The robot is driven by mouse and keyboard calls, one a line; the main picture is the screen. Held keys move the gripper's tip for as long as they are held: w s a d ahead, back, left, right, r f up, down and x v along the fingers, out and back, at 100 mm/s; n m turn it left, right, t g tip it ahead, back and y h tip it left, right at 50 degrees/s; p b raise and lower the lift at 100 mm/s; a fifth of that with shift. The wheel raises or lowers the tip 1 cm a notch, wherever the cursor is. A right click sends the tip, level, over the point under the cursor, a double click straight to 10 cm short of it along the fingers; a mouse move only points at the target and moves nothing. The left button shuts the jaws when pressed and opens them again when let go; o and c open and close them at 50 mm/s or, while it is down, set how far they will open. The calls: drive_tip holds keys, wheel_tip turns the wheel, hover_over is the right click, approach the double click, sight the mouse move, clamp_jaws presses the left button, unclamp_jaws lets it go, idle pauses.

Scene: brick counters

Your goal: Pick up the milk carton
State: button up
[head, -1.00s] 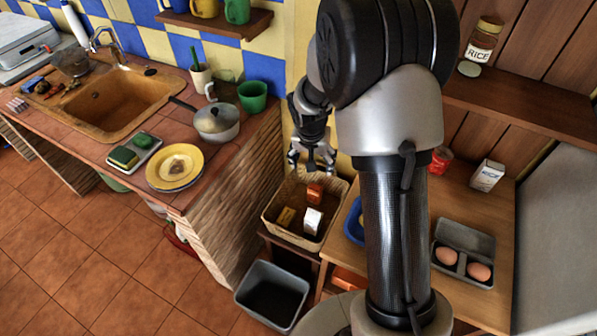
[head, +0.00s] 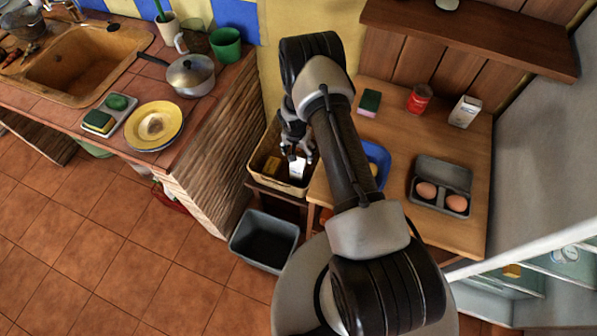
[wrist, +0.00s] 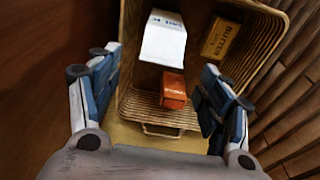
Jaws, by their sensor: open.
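A white carton (head: 297,168) stands in the wicker basket (head: 257,179). In the wrist view the white carton (wrist: 163,42) is near the top middle of the basket (wrist: 140,105); its lettering is too small to read. Another white carton (head: 464,111) with dark print stands on the wooden counter at the right. My gripper (head: 298,154) is over the basket, fingers pointing down. In the wrist view my gripper (wrist: 158,78) is open and empty, with its fingers either side of a small orange-red box (wrist: 173,90) and the white carton beyond it. The arm hides part of the basket.
A yellow butter box (wrist: 221,39) lies in the basket beside the white carton. A grey bin (head: 265,240) stands on the floor in front. The counter (head: 400,150) holds an egg box (head: 441,187), a red can (head: 419,98), a sponge (head: 370,102) and a blue container (head: 377,160).

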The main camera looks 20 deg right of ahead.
sight(299, 162)
drive_tip(key=f+b, duration=0.1)
drive_tip(key=f, duration=0.2)
drive_tip(key=f+b, duration=0.1)
drive_tip(key=f, duration=0.2)
drive_tip(key=w+f+b, duration=0.1)
drive_tip(key=f, duration=0.2)
drive_tip(key=shift+d+f, duration=0.2)
drive_tip(key=shift+d, duration=0.15)
clamp_jaws()
idle(0.5)
drive_tip(key=shift+r, duration=0.1)
